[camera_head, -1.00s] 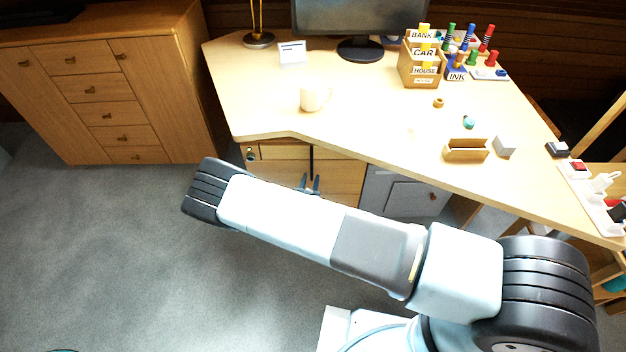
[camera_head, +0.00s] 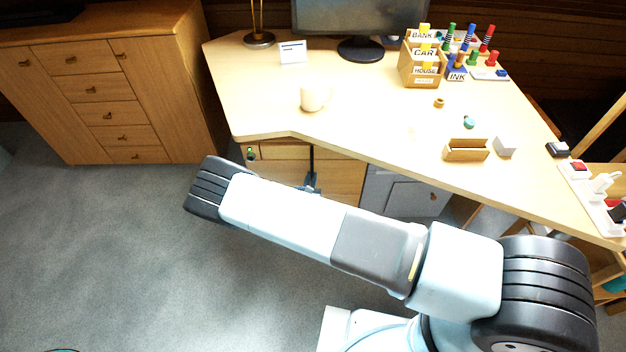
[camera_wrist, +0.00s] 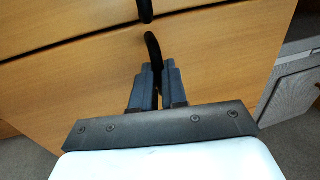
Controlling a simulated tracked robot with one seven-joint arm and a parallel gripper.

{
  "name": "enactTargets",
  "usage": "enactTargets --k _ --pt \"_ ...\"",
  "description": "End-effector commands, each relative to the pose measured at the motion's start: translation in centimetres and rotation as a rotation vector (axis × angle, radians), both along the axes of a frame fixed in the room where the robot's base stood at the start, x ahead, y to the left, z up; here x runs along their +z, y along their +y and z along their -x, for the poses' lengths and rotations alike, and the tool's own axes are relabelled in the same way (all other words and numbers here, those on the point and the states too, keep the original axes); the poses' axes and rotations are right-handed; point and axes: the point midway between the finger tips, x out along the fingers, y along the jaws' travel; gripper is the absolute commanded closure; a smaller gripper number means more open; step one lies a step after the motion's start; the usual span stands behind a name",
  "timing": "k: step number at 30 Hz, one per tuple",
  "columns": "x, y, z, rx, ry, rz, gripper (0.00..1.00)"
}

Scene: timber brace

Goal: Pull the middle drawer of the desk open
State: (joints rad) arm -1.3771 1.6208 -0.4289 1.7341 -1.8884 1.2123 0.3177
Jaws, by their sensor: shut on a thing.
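The desk (camera_head: 380,140) has wooden drawers under its top, partly hidden behind my arm in the head view. In the wrist view one drawer front (camera_wrist: 75,75) fills the middle, with another drawer front (camera_wrist: 70,20) above it. A black curved handle (camera_wrist: 153,45) stands on the nearer front, and my gripper (camera_wrist: 153,72) is shut on its lower part. A second black handle (camera_wrist: 145,8) shows above, apart from my fingers. In the head view my gripper (camera_head: 312,182) is at the drawer fronts. I cannot tell whether the drawer stands out from the desk.
A grey cabinet (camera_head: 405,192) stands right of the drawers. A mug (camera_head: 313,96), a monitor (camera_head: 360,15), a letter holder (camera_head: 422,65) and small items lie on the desk top. A wooden dresser (camera_head: 100,90) stands at left. The grey floor (camera_head: 100,250) in front is clear.

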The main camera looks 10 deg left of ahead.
Motion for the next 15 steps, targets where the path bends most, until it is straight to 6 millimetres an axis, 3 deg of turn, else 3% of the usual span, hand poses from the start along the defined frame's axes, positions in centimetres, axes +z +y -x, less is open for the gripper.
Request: enactTargets --k 15 --pt "-0.03 -0.58 0.44 -0.006 0.001 0.001 1.0"
